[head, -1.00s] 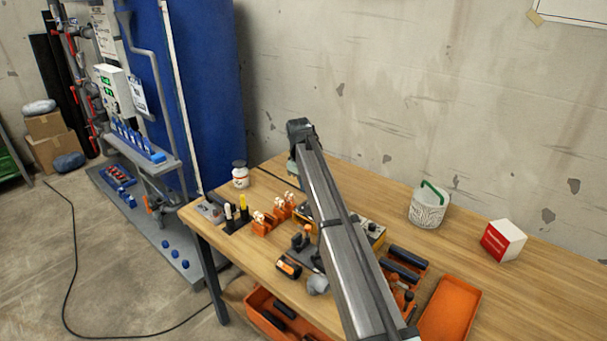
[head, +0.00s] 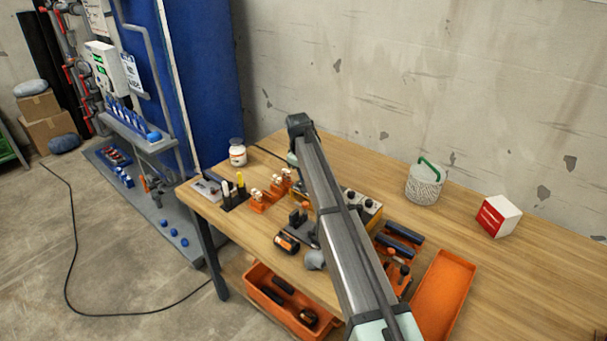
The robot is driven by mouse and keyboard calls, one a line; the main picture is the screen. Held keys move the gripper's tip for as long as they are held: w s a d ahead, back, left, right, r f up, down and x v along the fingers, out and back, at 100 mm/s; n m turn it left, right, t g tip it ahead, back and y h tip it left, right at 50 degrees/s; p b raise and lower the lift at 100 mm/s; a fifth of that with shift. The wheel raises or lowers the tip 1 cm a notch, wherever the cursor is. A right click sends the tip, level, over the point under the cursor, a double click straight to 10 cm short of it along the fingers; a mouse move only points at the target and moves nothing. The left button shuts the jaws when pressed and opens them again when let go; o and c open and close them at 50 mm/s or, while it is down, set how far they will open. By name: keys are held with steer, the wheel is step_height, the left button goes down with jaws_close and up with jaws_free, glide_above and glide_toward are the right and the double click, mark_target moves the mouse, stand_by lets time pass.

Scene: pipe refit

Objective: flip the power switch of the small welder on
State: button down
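A yellow box with a pale top and dark round knobs (head: 368,207) stands on the workbench, partly hidden behind my arm. It may be the small welder, but I cannot tell for sure. A dark tool with an upright part and an orange piece (head: 300,217) stands left of my arm and could also belong to it. I cannot make out the power switch or its position. My arm runs from the bottom of the view up to a dark joint above the bench. My gripper is hidden behind it, so its opening and contact do not show.
The wooden bench (head: 540,265) is clear at right. An orange bin (head: 262,298) sits below.

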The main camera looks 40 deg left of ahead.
mark_target(300, 184)
steer(key=shift+w+d+f, duration=0.1)
steer(key=shift+w+f, duration=0.3)
steer(key=shift+f, duration=0.2)
steer(key=shift+s+d, duration=0.1)
steer(key=shift+s+r, duration=0.1)
steer(key=shift+s, duration=0.6)
step_height(300, 184, up, 15)
steer(key=s, duration=0.1)
steer(key=f, duration=0.4)
steer(key=w+f, duration=0.1)
steer(key=f, duration=0.8)
steer(key=shift+w+a+f, duration=0.25)
steer(key=shift+w+f, duration=0.05)
steer(key=shift+f, duration=0.1)
